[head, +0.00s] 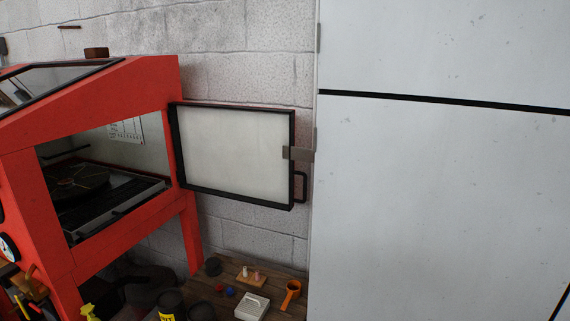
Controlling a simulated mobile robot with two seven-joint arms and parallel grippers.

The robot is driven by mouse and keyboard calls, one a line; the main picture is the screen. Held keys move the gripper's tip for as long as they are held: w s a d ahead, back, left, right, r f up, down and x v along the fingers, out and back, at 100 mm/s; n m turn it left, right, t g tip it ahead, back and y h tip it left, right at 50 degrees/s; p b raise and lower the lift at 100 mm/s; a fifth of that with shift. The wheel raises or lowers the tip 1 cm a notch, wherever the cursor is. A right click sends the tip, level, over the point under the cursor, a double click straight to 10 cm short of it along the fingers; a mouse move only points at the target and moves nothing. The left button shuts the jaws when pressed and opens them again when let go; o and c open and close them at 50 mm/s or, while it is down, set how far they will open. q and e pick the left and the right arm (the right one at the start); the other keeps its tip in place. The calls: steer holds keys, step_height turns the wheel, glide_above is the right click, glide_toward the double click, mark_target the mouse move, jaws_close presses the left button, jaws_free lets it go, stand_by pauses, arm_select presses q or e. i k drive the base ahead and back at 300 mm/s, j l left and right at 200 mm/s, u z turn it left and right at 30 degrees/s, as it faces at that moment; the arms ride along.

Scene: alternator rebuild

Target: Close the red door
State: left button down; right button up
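The red cabinet (155,85) stands at the left, with a sloped window on top and a wide opening in its side. Its door (235,150) stands open, swung out to the right of the opening. The door shows a pale inner panel in a black frame, and its outer face is turned away from me. A grey latch piece (299,153) and a dark handle (301,187) show at the door's right edge. Inside the opening a dark round part (80,180) sits on a rack. Neither of my grippers is in view.
A tall white cabinet (440,190) fills the right side, close to the door's free edge. Below the door, a wooden surface (232,268) holds an orange cup-like tool (291,293), a white box (252,307) and small parts. A block wall (225,45) is behind.

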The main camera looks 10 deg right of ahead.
mark_target(246, 154)
steer(key=i+j, duration=0.3)
steer(key=j, duration=0.15)
steer(key=i+j, duration=0.3)
steer(key=j, duration=0.15)
